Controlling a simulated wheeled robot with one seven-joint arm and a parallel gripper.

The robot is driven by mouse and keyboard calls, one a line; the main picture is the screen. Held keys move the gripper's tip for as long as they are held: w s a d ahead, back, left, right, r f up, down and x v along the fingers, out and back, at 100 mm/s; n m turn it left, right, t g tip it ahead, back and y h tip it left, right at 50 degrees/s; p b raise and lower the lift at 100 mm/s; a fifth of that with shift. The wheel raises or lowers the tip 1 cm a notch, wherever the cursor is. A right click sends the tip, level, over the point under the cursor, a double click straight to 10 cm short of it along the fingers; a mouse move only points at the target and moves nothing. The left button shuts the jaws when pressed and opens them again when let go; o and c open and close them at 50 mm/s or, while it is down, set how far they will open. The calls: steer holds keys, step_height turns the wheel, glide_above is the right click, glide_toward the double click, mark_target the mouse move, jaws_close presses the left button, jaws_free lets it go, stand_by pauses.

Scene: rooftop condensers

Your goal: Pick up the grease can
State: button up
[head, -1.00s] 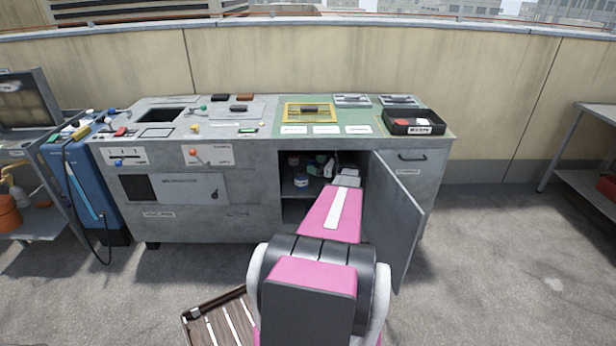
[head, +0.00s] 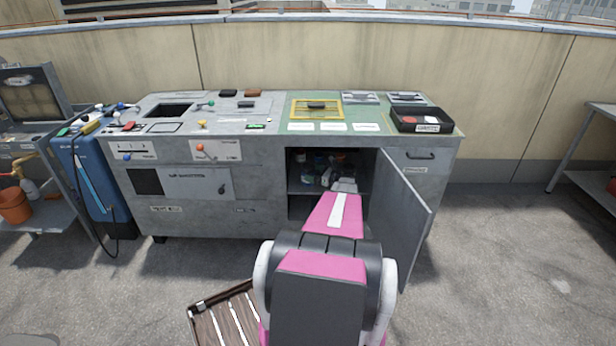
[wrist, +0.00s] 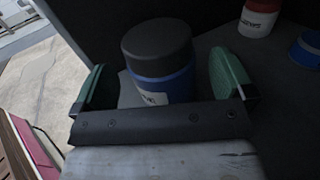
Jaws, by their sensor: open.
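In the wrist view a blue can with a dark lid and a white label (wrist: 163,78) stands upright between the fingers of my gripper (wrist: 165,82). The label is too small to read, so I cannot tell for sure that this is the grease can. My gripper is open, with one green-padded finger on each side of the can. I see a gap on the right side; contact on the left is unclear. In the head view my gripper (head: 326,178) is inside the open cabinet compartment (head: 298,188), partly hidden by my arm.
A red and white can (wrist: 259,17) and another blue item (wrist: 306,48) stand to the right in the wrist view. The cabinet door (head: 403,220) hangs open at the right of my arm. A slatted wooden item (head: 225,318) lies on the floor at the lower left.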

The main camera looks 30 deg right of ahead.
mark_target(308, 171)
steer(key=shift+x, duration=1.6)
steer(key=c, duration=1.1)
steer(key=shift+r, duration=0.1)
